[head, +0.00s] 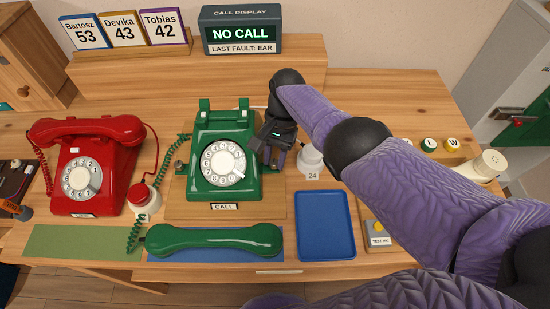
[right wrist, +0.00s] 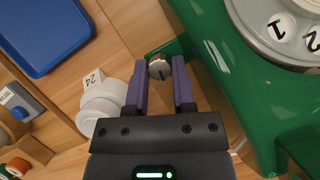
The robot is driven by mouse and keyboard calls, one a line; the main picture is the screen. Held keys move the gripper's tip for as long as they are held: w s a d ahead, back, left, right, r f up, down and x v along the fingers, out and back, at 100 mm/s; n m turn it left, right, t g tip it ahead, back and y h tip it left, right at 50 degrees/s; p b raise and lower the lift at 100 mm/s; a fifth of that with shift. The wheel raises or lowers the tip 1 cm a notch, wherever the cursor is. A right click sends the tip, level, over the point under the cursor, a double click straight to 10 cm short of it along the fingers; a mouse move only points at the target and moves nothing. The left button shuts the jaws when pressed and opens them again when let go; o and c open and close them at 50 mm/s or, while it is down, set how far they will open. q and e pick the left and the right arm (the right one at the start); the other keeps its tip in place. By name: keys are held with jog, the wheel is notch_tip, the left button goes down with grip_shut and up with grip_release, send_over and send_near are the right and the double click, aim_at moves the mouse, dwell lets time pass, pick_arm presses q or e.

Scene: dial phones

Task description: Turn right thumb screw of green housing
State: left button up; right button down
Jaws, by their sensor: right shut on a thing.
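The green housing (head: 222,165) stands on a wooden board in the middle of the table, its cradle empty. It fills the right of the right wrist view (right wrist: 240,115). Its right thumb screw (right wrist: 159,67) is a small grey slotted knob on a green tab beside the housing. My right gripper (right wrist: 163,85) is shut on this screw, with one purple finger on each side of it. In the head view my right gripper (head: 276,158) sits close against the housing's right side and hides the screw. The left thumb screw (head: 179,168) shows on the other side. My left gripper is out of view.
The green handset (head: 214,240) lies in front of the housing. A blue tray (head: 325,225) and a white piece marked 24 (head: 311,160) are to the right. A red phone (head: 85,170) stands at the left. A call display (head: 241,30) stands behind.

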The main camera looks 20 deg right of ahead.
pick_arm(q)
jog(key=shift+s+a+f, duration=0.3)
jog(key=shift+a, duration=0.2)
pick_arm(e)
jog(key=shift+n, duration=0.5)
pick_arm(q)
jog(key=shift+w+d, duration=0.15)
pick_arm(e)
jog(key=c, duration=0.7)
grip_release()
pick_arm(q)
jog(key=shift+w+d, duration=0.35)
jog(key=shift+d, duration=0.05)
pick_arm(e)
jog(key=shift+o, duration=1.3)
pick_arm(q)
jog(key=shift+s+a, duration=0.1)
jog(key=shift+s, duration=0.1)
